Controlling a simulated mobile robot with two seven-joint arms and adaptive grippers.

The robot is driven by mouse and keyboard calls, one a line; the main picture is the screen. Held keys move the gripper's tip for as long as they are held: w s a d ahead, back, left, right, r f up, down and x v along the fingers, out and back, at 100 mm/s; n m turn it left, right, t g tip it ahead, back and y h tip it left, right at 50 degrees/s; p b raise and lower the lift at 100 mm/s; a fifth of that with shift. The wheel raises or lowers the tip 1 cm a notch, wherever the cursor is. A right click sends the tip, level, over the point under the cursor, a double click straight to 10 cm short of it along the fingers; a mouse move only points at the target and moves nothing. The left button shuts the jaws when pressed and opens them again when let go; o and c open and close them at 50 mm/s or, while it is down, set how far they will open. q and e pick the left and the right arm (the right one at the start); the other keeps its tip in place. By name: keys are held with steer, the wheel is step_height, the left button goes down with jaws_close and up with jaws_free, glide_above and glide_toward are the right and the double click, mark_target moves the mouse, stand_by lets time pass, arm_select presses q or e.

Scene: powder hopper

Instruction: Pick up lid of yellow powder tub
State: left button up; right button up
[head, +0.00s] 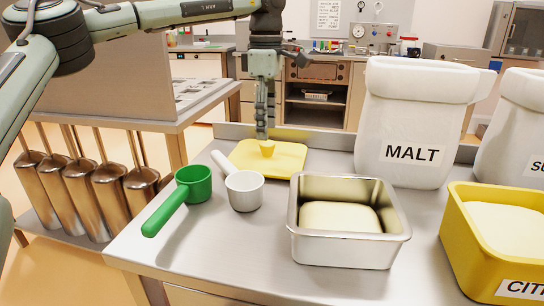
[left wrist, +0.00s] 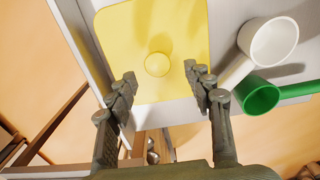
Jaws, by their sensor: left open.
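The yellow lid (head: 284,160) lies flat on the metal table, with a small round knob (head: 267,148) at its middle. The yellow tub (head: 470,255) stands open at the right edge of the head view, holding pale powder, with a label partly cut off. My left gripper (head: 262,132) points down just above the lid, close to the knob. In the left wrist view the lid (left wrist: 130,35) and knob (left wrist: 157,64) show beyond the fingertips, and my left gripper (left wrist: 160,78) is open and empty with its fingers spread. My right gripper is not in view.
A green scoop (head: 193,183) and a white scoop (head: 244,190) lie left of a metal tub (head: 350,250) of pale powder. A white MALT sack (head: 408,125) stands behind, with another sack (head: 515,125) at right. The table's front left is clear.

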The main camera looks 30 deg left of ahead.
mark_target(267, 142)
arm_select(q)
step_height(267, 142, down, 5)
steer(key=shift+w+f+p, duration=0.1)
steer(key=shift+w+p, duration=0.05)
steer(key=shift+p, duration=0.15)
steer(key=shift+c, duration=0.4)
jaws_close()
